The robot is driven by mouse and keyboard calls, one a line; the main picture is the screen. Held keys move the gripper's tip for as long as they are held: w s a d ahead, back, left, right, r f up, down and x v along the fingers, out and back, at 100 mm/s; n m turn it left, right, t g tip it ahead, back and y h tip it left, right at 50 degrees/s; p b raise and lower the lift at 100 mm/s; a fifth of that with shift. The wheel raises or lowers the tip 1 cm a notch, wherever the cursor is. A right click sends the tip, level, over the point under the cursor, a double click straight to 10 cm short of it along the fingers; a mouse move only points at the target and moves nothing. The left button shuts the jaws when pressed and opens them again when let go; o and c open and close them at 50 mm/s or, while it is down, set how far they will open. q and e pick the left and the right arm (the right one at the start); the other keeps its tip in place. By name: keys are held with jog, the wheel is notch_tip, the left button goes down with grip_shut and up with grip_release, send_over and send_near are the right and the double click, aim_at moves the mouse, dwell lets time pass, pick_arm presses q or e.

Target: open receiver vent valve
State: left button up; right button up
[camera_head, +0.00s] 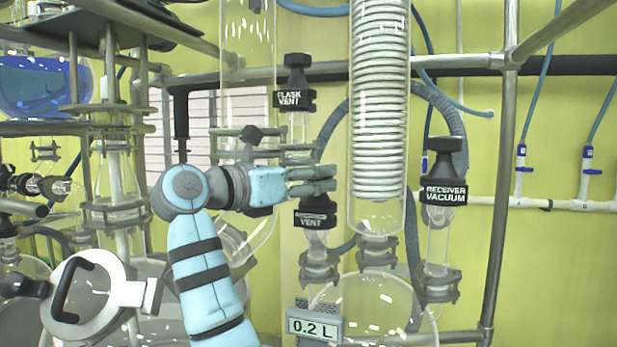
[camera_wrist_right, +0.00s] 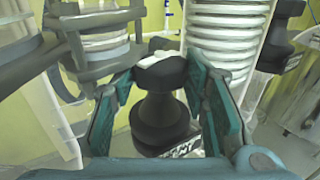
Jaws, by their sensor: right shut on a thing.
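The receiver vent valve is a black knob (camera_head: 314,213) whose label shows "VENT"; the upper label line is hard to read. It sits on a glass neck above the receiver flask (camera_head: 362,305). My right gripper (camera_head: 318,180) reaches in from the left, and its fingers cover the top of the knob. In the right wrist view, the black knob (camera_wrist_right: 160,110) stands between the two teal-padded fingers of my right gripper (camera_wrist_right: 160,75), which is shut on it. Part of its label shows at the knob's lower edge. My left gripper is not in view.
The flask vent valve (camera_head: 295,98) is just above and left of the gripper. The glass coil condenser (camera_head: 379,100) stands close to the right. The receiver vacuum valve (camera_head: 443,190) is farther right. A "0.2 L" sign (camera_head: 314,327) hangs below. Metal rods surround the glassware.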

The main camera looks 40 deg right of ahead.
jog(key=shift+f, duration=0.15)
dwell(0.3)
jog(key=o, duration=0.9)
jog(key=shift+o, duration=1.2)
jog(key=shift+s+d, duration=0.1)
jog(key=shift+d, duration=0.05)
jog(key=a, duration=0.7)
jog(key=shift+s+a, duration=0.35)
